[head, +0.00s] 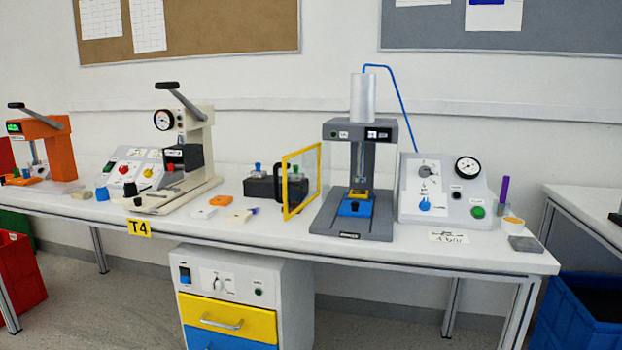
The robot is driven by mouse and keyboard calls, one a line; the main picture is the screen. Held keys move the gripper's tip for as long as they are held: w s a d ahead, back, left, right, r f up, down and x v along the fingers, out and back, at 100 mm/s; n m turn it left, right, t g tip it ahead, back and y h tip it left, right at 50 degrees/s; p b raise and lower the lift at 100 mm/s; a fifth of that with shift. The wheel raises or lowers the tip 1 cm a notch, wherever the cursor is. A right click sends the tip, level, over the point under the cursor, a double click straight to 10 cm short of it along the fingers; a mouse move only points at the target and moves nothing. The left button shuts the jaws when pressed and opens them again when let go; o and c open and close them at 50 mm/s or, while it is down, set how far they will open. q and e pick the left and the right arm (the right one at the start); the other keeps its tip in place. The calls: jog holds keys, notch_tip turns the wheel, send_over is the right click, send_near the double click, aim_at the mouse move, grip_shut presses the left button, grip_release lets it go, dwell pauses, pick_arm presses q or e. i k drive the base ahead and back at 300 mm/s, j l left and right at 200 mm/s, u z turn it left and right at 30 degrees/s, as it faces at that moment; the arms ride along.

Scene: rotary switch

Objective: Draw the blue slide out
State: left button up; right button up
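The blue slide (353,208) sits at the foot of the grey press (378,180), on its base. A small yellow piece (359,194) is on top of the slide, under the press's ram. A yellow-framed clear guard (286,190) stands swung out at the left side of the press. Neither of my grippers is in view.
A control box (440,190) with a gauge, blue knob and green button stands right of the press. Cream (200,150) and orange (58,145) presses stand to the left. Small loose parts lie on the white table (270,236). A drawer cabinet (295,290) is below.

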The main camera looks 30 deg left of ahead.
aim_at(357, 199)
jog(key=j+z, duration=0.15)
jog(key=j, duration=0.9)
jog(key=k+j+z, duration=0.1)
jog(key=j, duration=0.9)
jog(key=i+j, duration=0.15)
jog(key=j, duration=0.2)
jog(key=i+j+z, duration=0.1)
jog(key=j, duration=0.25)
jog(key=i+j, duration=0.2)
jog(key=j, duration=0.15)
jog(key=z, duration=0.05)
